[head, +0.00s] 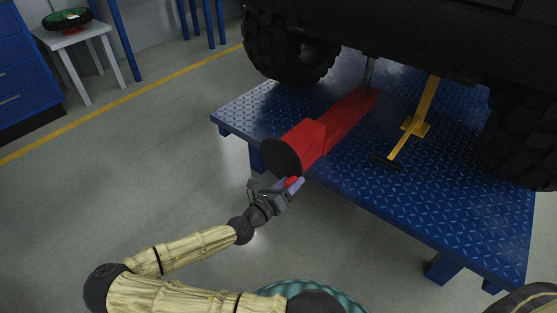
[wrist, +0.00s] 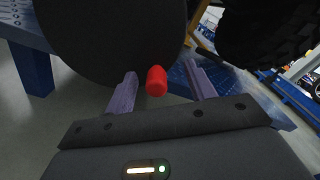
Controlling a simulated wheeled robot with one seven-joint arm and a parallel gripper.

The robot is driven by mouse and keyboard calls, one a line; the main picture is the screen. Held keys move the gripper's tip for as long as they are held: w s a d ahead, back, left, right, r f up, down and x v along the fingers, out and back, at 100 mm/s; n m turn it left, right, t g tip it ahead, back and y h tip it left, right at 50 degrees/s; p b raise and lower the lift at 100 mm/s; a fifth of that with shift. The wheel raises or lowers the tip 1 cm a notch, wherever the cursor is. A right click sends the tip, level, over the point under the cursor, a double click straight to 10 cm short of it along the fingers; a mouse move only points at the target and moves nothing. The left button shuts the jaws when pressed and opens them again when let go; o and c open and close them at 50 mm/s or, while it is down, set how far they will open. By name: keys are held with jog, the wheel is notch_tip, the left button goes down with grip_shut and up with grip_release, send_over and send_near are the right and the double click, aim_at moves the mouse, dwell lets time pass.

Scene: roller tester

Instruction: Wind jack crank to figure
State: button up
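The jack (head: 325,133) has a long red body lying on the blue platform under the vehicle, with a round dark disc (head: 281,157) on its near end. A small red crank knob (head: 293,181) sticks out low on that disc toward me. In the wrist view the red knob (wrist: 156,81) stands between my two purple fingers, with gaps on both sides. My gripper (wrist: 160,90) is open around or just short of the knob; I cannot tell the depth. In the head view my gripper (head: 290,187) is at the disc's lower edge. No figure is readable on the disc (wrist: 105,40).
The blue tread-plate platform (head: 450,215) stands on legs, with its edge close to my gripper. A yellow stand (head: 414,127) is right of the jack. Large tyres (head: 290,50) flank it. A small table (head: 75,38) and blue cabinet (head: 25,75) are at left. The left floor is clear.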

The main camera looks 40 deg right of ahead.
jog(key=o, duration=0.7)
jog(key=shift+w, duration=0.15)
jog(key=shift+a, duration=0.1)
jog(key=shift+a+f+b, duration=0.1)
jog(key=shift+a+b, duration=0.4)
jog(key=shift+b, duration=0.05)
jog(key=shift+b+v, duration=1.9)
jog(key=shift+v, duration=0.6)
